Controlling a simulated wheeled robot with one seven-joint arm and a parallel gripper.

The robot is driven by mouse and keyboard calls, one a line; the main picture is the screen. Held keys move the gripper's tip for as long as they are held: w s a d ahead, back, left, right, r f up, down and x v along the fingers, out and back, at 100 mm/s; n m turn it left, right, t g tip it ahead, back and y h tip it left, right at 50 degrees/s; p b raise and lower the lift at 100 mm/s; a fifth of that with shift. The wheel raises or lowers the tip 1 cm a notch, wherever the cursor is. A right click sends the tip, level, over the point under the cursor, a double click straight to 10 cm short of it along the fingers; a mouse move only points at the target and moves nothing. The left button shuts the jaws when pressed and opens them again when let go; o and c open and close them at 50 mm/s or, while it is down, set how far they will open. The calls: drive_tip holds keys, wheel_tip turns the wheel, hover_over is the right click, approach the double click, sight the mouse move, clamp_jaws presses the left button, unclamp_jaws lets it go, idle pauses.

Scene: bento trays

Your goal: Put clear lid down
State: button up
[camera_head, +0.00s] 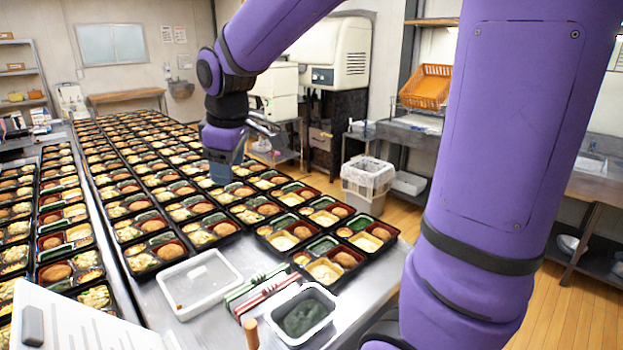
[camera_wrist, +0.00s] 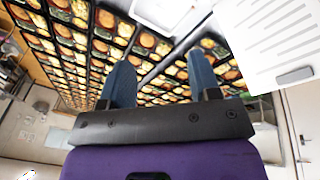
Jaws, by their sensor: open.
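A pale, see-through rectangular lid (camera_head: 199,283) lies flat on the metal table at the front, left of the striped bundles. A small orange-brown bit shows through it near its left side. I cannot tell whether a shallow container is under it. A white-rimmed pale rectangle, likely the same lid, shows at the top edge of the wrist view (camera_wrist: 163,14). My gripper (camera_head: 222,172) is over the rows of bento trays, behind the lid and well apart from it. In the wrist view its two blue fingers (camera_wrist: 164,58) are spread, with nothing between them.
Black bento trays (camera_head: 285,234) fill most of the table. Red and green striped bundles (camera_head: 262,288) and a white tub with dark green contents (camera_head: 302,315) are right of the lid. A white board (camera_head: 70,325) is at the front left. A lined bin (camera_head: 367,183) stands beyond the table.

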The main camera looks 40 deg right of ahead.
drive_tip(key=s+d+r+m+t, duration=0.1)
drive_tip(key=s+m, duration=0.3)
drive_tip(key=s, duration=0.6)
drive_tip(key=s+d+r+m+t, duration=0.1)
drive_tip(key=s+m, duration=0.3)
drive_tip(key=s, duration=0.7)
drive_tip(key=shift+r, duration=0.65)
